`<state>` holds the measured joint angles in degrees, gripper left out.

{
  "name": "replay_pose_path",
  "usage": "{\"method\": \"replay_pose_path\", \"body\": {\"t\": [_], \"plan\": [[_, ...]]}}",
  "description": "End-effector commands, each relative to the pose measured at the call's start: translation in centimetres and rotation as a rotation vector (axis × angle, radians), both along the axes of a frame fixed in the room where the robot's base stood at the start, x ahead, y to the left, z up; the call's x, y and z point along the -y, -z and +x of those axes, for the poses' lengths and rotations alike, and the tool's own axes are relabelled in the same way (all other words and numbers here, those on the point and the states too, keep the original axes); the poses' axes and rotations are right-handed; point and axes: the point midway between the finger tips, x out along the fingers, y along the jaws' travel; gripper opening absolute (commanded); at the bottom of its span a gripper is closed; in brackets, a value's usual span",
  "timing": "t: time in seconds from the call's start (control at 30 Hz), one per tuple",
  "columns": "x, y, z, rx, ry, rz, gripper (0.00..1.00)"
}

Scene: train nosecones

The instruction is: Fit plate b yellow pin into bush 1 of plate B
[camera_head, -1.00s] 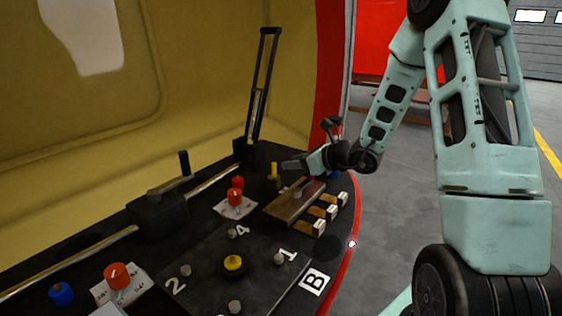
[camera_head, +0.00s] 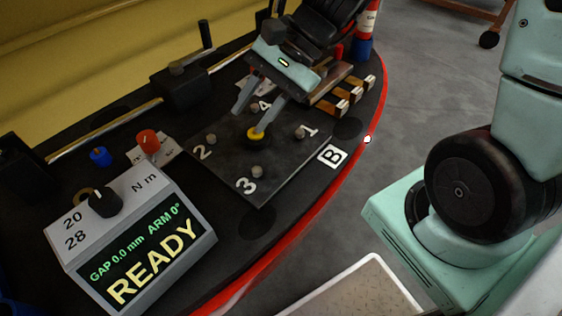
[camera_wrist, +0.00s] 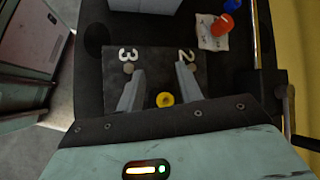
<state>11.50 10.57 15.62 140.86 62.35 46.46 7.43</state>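Plate B (camera_head: 228,165) is a dark square plate with grey bushes near its corners. Bush 1 (camera_head: 300,133) is by the label "1", toward the desk's red edge. Bushes 2 (camera_head: 210,139) and 3 (camera_head: 257,172) are clear of the fingers; bush 4 (camera_head: 254,107) is close behind them. A yellow round piece (camera_head: 257,136) sits at the plate's middle. My gripper (camera_head: 247,124) is open above the plate, fingers pointing down. In the wrist view the yellow piece (camera_wrist: 165,100) appears between the spread fingers. I cannot tell whether it is the pin.
A grey console (camera_head: 135,245) reading READY stands at the front left. A crank handle box (camera_head: 185,80) and rail stand at the back left. A red knob (camera_head: 148,142) and blue knob (camera_head: 100,156) are left of the plate.

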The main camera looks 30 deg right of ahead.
Motion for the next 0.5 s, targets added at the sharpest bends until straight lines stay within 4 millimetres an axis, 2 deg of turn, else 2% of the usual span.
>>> {"method": "replay_pose_path", "body": {"t": [0.03,0.1,0.2,0.33,0.4,0.5], "plan": [[-1.7,0.1,-3.0,0.065,-0.214,-0.078,0.36],[-2.6,0.4,-6.4,0.163,-0.496,-0.183,0.36],[-2.9,0.6,-9.9,0.315,-0.868,-0.313,0.36],[-2.8,0.4,-12.2,0.497,-1.243,-0.434,0.36],[-2.8,0.2,-12.7,0.569,-1.378,-0.477,0.36],[-2.8,0.0,-13.0,0.634,-1.493,-0.513,0.36]]}}
